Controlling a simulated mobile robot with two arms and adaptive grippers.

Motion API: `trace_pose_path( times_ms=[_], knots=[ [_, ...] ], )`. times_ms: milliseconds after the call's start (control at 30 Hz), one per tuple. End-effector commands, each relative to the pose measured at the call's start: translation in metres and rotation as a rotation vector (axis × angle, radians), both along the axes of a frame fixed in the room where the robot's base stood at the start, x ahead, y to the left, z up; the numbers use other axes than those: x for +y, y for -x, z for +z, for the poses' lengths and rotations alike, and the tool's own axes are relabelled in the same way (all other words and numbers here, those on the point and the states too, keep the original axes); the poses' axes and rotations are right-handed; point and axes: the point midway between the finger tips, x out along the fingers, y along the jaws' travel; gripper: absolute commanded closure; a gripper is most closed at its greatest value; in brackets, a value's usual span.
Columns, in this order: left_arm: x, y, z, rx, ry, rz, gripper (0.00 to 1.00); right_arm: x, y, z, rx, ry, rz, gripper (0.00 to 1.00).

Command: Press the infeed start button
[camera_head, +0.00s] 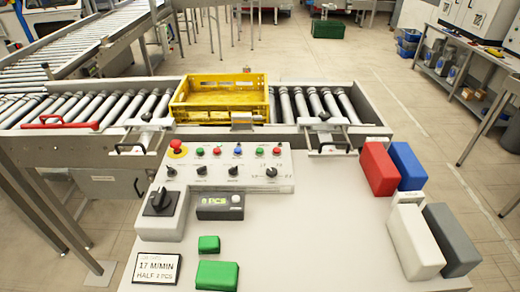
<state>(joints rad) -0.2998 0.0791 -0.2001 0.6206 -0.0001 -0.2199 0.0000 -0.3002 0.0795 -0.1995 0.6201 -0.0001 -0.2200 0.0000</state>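A light grey control panel (222,183) stands on the near table. Its upper row holds a red mushroom button on a yellow base (177,148) at the left end. To the right of it is a row of small buttons: a green button (200,151), a red button (217,152), a blue button (238,151), a second green button (259,151) and a second red button (277,151). Their labels are too small to read, so I cannot tell which is infeed start. Black knobs (233,171) sit below them. Neither of my grippers is in view.
A yellow crate (220,88) stands on the roller conveyor behind the panel. A rotary switch (160,201), a green-lit display (220,206) and a card (157,268) are nearer. Green blocks (217,275) lie in front; red (379,168), blue (406,165), white (415,242) and grey (452,238) blocks are right.

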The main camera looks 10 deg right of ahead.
Motion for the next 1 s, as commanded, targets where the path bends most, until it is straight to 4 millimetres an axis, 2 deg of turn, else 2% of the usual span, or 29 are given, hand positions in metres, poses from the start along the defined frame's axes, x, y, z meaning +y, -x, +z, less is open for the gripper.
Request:
trace_pose_path(
  times_ms=[67,367,1000],
  knots=[
    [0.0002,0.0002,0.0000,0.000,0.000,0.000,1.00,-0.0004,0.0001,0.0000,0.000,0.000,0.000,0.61],
    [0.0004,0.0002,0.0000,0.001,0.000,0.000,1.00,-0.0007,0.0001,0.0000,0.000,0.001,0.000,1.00],
    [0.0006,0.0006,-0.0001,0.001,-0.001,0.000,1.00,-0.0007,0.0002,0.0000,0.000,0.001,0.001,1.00]
  ],
)
